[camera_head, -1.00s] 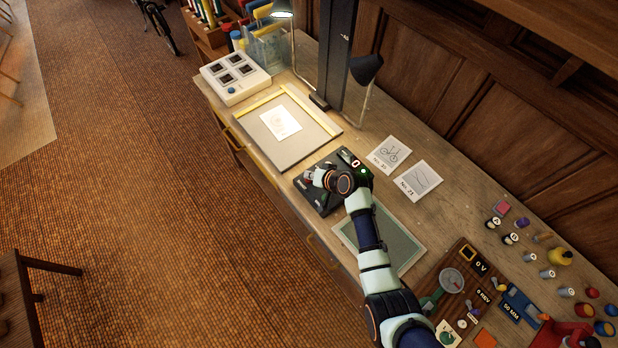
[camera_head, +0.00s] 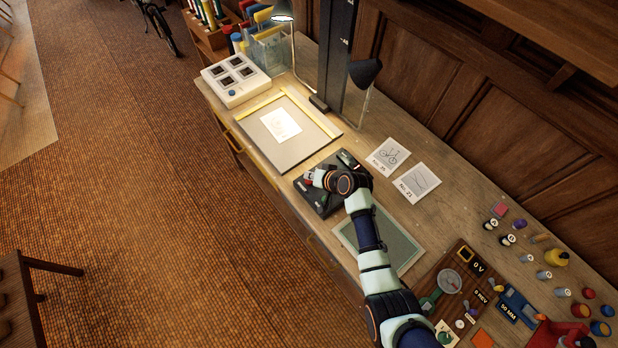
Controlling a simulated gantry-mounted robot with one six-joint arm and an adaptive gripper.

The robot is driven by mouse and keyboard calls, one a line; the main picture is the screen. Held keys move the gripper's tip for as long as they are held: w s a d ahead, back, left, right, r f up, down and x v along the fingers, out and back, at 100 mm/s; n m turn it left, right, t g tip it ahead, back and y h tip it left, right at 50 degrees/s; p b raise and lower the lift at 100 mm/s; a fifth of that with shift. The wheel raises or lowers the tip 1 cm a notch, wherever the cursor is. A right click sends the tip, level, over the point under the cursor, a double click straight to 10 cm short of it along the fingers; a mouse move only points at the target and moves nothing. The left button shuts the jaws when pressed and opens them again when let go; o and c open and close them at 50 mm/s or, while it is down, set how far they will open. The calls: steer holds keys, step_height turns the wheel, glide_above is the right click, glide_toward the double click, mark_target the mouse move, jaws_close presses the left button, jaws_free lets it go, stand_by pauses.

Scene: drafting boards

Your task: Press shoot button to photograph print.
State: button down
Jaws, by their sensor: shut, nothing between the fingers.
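The print (camera_head: 281,123) is a white sheet with faint marks. It lies flat on the grey board (camera_head: 270,145) with yellow strips along two edges. A black control box (camera_head: 325,205) sits on the bench just below that board. My gripper (camera_head: 308,180) is shut and empty, pointing down over the left part of this box. I cannot tell whether its tips touch the box. The shoot button is not clearly visible; my gripper and wrist cover much of the box's top. A small red light shows at the box's upper right end.
Two picture cards, a bicycle (camera_head: 388,156) and a line drawing (camera_head: 417,182), lie right of the box. A green-grey mat (camera_head: 397,240) lies under my arm. A dark column (camera_head: 337,55) and lamp (camera_head: 366,71) stand behind. A white panel (camera_head: 236,77) sits upper left.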

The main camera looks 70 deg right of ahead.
mark_target(311, 181)
steer(key=shift+r, duration=0.15)
step_height(311, 181, up, 5)
steer(key=p, duration=0.4)
steer(key=shift+p, duration=0.35)
stand_by(0.7)
